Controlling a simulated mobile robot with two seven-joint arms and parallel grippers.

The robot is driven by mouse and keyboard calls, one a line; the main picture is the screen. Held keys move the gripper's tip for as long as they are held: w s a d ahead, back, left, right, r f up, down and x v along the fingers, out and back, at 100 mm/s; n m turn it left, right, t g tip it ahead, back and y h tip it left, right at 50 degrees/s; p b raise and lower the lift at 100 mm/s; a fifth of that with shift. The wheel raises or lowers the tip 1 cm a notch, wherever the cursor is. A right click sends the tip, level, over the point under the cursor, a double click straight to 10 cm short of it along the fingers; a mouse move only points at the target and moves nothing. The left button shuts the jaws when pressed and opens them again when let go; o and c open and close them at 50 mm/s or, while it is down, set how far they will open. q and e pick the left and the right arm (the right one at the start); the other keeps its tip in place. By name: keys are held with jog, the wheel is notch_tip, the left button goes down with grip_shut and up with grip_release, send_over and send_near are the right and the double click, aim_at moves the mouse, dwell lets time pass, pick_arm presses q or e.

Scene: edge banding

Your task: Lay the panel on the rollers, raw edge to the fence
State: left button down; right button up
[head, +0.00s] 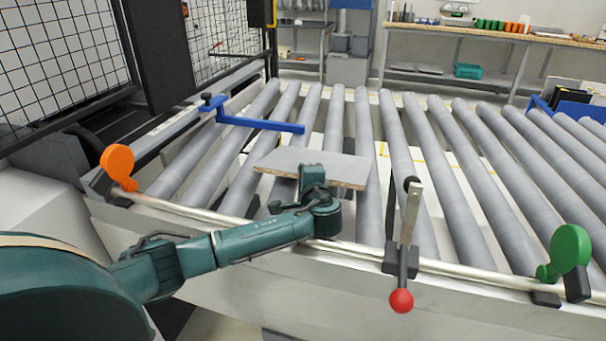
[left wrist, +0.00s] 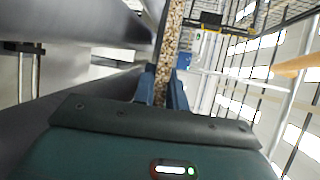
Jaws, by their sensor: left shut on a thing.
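The panel (head: 320,162) is a small light-grey board with a raw speckled chipboard edge facing me. It is over the rollers (head: 362,200), left of the middle; I cannot tell whether it touches them. My left gripper (head: 313,174) is shut on its near edge. In the left wrist view, the chipboard edge (left wrist: 172,45) stands between the blue fingers of my left gripper (left wrist: 162,88). A long metal rail (head: 350,247) runs along the near roller ends; I cannot tell whether it is the fence. My right gripper is out of view.
A blue bar (head: 262,125) reaches over the rollers behind the panel. An orange disc (head: 117,162) and a green disc (head: 570,248) stand on the near rail. An upright lever with a red knob (head: 401,301) is right of my arm. The rollers to the right are free.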

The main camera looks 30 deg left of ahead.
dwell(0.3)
pick_arm(q)
jog(key=c, duration=1.4)
grip_release()
jog(key=shift+o, duration=0.6)
jog(key=shift+f, duration=0.2)
jog(key=o, duration=0.9)
jog(key=shift+r, duration=0.1)
